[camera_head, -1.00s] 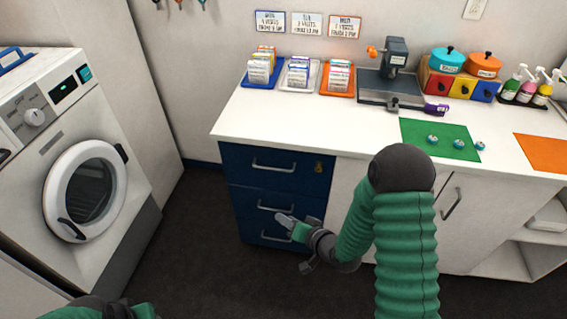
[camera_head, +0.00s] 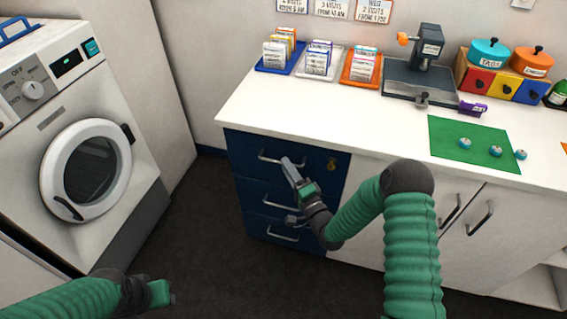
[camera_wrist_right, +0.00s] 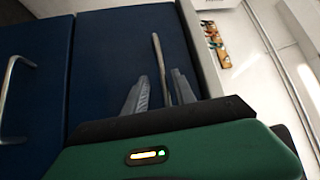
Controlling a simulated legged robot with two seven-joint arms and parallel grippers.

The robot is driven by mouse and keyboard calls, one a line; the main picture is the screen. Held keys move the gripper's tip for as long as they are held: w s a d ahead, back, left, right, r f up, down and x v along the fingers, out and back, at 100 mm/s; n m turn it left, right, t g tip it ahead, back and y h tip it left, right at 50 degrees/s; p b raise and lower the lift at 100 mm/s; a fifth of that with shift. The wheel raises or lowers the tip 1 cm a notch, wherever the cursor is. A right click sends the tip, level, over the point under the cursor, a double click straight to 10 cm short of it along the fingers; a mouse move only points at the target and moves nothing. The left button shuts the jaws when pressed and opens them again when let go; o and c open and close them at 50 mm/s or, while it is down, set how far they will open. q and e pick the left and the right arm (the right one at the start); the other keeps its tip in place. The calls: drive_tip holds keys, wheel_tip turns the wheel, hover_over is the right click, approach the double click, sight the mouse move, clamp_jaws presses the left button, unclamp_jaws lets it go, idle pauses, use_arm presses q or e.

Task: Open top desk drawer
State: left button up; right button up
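The top desk drawer (camera_head: 246,146) is the uppermost dark blue front under the white counter, and it looks closed. Its silver bar handle (camera_head: 268,159) shows left of my right gripper (camera_head: 289,163), which hides the handle's right end. In the right wrist view the top drawer's handle (camera_wrist_right: 158,62) runs between the two grey fingers of my right gripper (camera_wrist_right: 158,85). The fingers are apart, with gaps to the bar on both sides. My left gripper (camera_head: 165,293) is low at the left, away from the drawers; its fingers are not clear.
Two more blue drawers with handles (camera_head: 280,200) sit below. A brass lock (camera_head: 332,164) is right of the top handle. White cupboard doors (camera_head: 365,215) stand to the right, a washing machine (camera_head: 80,130) to the left. Dark floor (camera_head: 205,220) lies free between machine and drawers.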

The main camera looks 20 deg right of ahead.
sight(279, 162)
drive_tip(key=shift+w+a+r, duration=0.15)
drive_tip(key=shift+w+a, duration=0.25)
drive_tip(key=shift+w, duration=0.25)
drive_tip(key=shift+w+a+r, duration=0.15)
drive_tip(key=shift+w+a, duration=0.25)
drive_tip(key=shift+w, duration=0.2)
drive_tip(key=shift+w+a+r, duration=0.1)
drive_tip(key=shift+w+a, duration=0.15)
drive_tip(key=shift+a, duration=0.1)
drive_tip(key=shift+d, duration=0.2)
drive_tip(key=shift+c, duration=0.3)
drive_tip(key=shift+d, duration=0.3)
drive_tip(key=c, duration=0.5)
clamp_jaws()
drive_tip(key=shift+s+a, duration=0.1)
drive_tip(key=shift+a, duration=0.15)
drive_tip(key=shift+s+a+f, duration=0.1)
drive_tip(key=shift+a+f, duration=0.05)
drive_tip(key=shift+f, duration=0.05)
